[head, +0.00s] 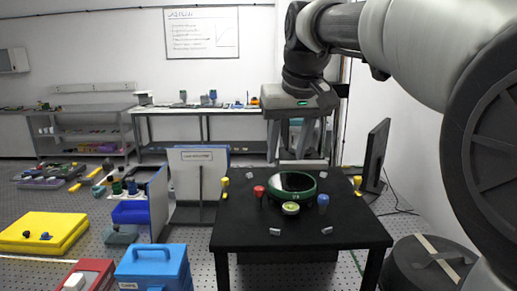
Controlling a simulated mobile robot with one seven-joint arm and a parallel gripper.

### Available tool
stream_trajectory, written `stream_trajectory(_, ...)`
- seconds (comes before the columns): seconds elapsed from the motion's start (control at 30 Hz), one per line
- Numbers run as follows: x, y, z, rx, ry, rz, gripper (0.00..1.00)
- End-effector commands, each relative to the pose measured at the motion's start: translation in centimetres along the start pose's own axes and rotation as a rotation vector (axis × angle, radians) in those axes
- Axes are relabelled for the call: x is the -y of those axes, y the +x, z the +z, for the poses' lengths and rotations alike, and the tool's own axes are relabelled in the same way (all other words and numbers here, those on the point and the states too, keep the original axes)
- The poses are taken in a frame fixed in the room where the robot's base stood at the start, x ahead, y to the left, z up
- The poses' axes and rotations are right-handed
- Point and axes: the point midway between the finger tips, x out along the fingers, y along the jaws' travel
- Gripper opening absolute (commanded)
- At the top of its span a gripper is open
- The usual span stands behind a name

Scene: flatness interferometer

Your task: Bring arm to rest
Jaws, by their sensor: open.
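My arm reaches in from the right of the head view and bends down over the black table (240,236). My gripper (298,154) points downward, its fingers apart, above the back part of the table. No object shows between the fingers. A small yellow-green round piece (291,209) is at the ring's front edge. Whether the fingertips touch anything behind the ring cannot be told.
A red knob (259,191), a blue knob (323,199) and yellow pegs (357,182) stand around the ring. A monitor (375,155) is at the right. A sign panel (200,172), blue case (153,265) and yellow case (42,232) stand left. Workbenches (205,110) line the back wall.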

Motion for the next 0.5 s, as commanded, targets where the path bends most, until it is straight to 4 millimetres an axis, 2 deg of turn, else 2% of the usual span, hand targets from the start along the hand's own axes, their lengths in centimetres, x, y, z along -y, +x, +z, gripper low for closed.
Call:
stream_trajectory(0.03,-0.6,-0.9,3.2,-0.011,0.022,0.012,0.41)
stream_trajectory(0.13,-1.6,-1.1,9.2,-0.028,0.061,0.032,0.41)
stream_trajectory(0.3,-2.3,0.6,19.4,-0.054,0.124,0.06,0.41)
stream_trajectory(0.4,-2.4,2.2,24.1,-0.064,0.151,0.071,0.41)
stream_trajectory(0.5,-2.4,3.6,27.3,-0.071,0.169,0.077,0.41)
